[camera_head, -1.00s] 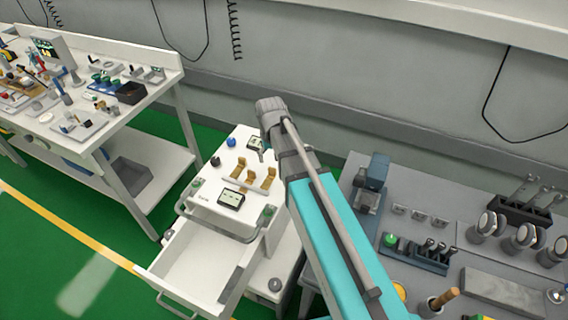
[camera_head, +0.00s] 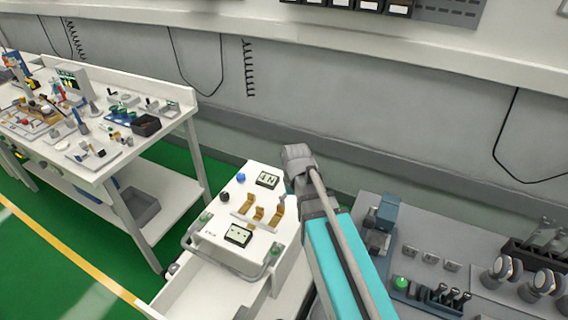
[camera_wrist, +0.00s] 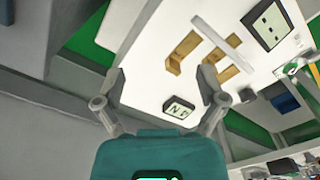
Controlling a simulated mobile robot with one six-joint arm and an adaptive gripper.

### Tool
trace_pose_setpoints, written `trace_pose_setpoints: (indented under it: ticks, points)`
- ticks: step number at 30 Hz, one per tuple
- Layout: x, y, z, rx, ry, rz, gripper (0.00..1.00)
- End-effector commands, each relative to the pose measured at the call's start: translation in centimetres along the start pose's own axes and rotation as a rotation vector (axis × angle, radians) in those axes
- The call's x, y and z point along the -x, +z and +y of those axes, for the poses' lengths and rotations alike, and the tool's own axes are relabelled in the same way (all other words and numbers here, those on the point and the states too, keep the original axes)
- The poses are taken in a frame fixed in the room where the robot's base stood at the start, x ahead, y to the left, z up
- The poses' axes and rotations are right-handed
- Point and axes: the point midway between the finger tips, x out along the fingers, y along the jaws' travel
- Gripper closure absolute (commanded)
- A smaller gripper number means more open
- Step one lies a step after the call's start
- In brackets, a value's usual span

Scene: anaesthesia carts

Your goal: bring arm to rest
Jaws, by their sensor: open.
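My turquoise and grey arm (camera_head: 338,265) reaches up and away over the right side of a white cart (camera_head: 208,228) in the head view. My gripper itself is mostly hidden there behind the arm's end. In the wrist view my gripper (camera_wrist: 160,88) has its two fingers spread wide apart, with nothing between them. I cannot tell the exact height above the cart.
The cart bears tan holders (camera_head: 258,213), a blue knob (camera_head: 241,178) and a second display (camera_head: 238,235). Its front drawer (camera_head: 185,292) stands open. A cluttered white workbench (camera_head: 172,128) is at left, a grey equipment bench (camera_head: 380,210) at right, a wall behind.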

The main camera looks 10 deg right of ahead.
Motion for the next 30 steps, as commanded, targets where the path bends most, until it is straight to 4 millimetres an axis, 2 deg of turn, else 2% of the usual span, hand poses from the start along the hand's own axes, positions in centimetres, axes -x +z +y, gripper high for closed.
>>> trace_pose_setpoints:
  ticks: [9, 12, 16, 30]
  points:
    - [0.0, 6.5, 3.4, -0.072, 0.0, 0.0, 0.1]
    - [0.0, 8.0, 4.2, -0.091, 0.0, 0.0, 0.1]
    - [0.0, 8.6, 4.7, -0.101, 0.0, 0.0, 0.1]
    - [0.0, 8.4, 4.6, -0.1, 0.0, 0.0, 0.1]
